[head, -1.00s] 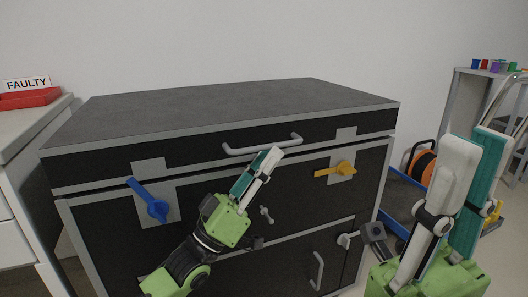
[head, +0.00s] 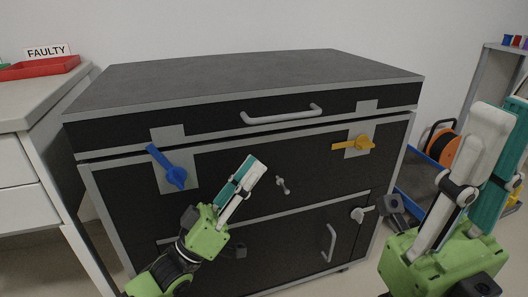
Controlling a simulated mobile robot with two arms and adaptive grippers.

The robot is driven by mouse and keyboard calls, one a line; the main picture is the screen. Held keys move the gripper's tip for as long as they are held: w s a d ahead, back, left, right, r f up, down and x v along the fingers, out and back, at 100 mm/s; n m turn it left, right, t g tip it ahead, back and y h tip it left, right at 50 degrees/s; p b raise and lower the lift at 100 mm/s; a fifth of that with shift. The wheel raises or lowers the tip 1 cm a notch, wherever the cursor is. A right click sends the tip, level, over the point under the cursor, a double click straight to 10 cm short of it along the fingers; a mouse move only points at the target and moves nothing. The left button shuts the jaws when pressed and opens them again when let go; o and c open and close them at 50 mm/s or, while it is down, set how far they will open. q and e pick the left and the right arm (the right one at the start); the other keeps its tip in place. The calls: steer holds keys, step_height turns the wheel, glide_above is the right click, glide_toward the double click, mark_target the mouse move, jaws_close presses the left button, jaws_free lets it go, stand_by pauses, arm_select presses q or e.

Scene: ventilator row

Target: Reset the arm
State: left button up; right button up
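My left gripper (head: 252,169) shows in the head view in front of the dark cabinet (head: 245,88). Its white and teal fingers point up and to the right, below the long drawer handle (head: 282,115) and left of a small grey knob (head: 284,185). The fingers look slightly apart with nothing between them. My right gripper (head: 508,118) stands large at the right edge, pointing up, with a teal inner face showing; it looks open and empty. Its fingertips are partly close to the picture edge. Neither gripper visibly holds anything; whether the left touches the cabinet front is unclear.
A blue lever (head: 175,177) and a yellow lever (head: 364,143) sit on the cabinet front. A grey lower handle (head: 329,242) is at its bottom right. A red tray (head: 38,68) and a FAULTY sign (head: 47,51) stand on the left counter. An orange reel (head: 444,147) is at right.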

arm_select(q)
steer(key=shift+s+a+f, duration=0.25)
steer(key=shift+a+f, duration=0.05)
steer(key=shift+f, duration=0.05)
